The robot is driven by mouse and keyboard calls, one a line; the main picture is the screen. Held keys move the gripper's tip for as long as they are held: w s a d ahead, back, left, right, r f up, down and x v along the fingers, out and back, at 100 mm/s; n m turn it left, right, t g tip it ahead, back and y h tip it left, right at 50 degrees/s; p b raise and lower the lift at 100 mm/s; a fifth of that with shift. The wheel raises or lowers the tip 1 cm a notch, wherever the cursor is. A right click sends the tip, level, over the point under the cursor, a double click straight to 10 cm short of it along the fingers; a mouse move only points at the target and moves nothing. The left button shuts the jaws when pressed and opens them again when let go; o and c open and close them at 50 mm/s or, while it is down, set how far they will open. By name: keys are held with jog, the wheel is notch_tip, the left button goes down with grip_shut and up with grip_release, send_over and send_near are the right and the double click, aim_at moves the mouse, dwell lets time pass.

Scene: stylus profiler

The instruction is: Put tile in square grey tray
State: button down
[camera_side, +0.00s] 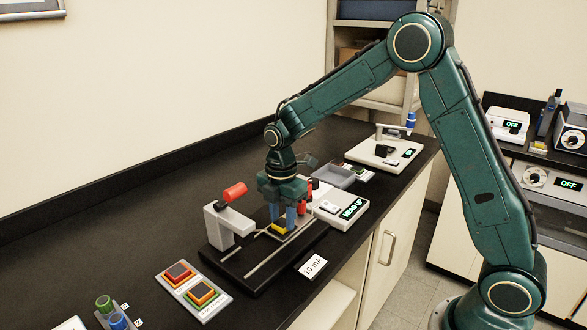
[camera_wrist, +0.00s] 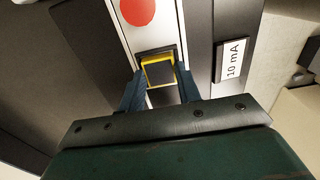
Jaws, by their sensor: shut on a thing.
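My gripper (camera_side: 283,222) points down over the black base of the profiler stand, its blue fingers around a small tile (camera_side: 279,228) that shows yellow from the side. In the wrist view the tile (camera_wrist: 159,73) is a dark square with a yellow rim, between the fingertips (camera_wrist: 160,82); the gripper is shut on it. The tile is at or just above the stage; I cannot tell whether it touches. A grey tray (camera_side: 339,175) lies on the bench, behind and to the right of the gripper. The tray is not seen in the wrist view.
The profiler's grey post with a red-ended head (camera_side: 234,192) stands close left of the gripper. A box reading HEAD UP (camera_side: 342,207) and red posts (camera_side: 305,198) are close on the right. A button panel (camera_side: 193,290) and a 10 mA card (camera_side: 313,266) lie nearer the front.

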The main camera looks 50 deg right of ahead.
aim_at(283, 219)
jog(key=shift+r, duration=2.85)
jog(key=shift+w+d+r, duration=0.2)
jog(key=shift+w+d, duration=0.2)
jog(key=shift+d, duration=0.1)
jog(key=w+d+r, duration=0.3)
jog(key=d, duration=0.4)
jog(key=w+d+r, duration=0.2)
jog(key=w+d, duration=0.1)
jog(key=d, duration=0.4)
jog(key=s+d+r, duration=0.1)
jog(key=d+r, duration=0.2)
jog(key=d, duration=0.5)
jog(key=d+r, duration=0.3)
jog(key=d, duration=0.5)
jog(key=shift+s, duration=0.4)
jog(key=shift+f, duration=0.1)
notch_tip(283, 219, down, 16)
jog(key=shift+r, duration=0.15)
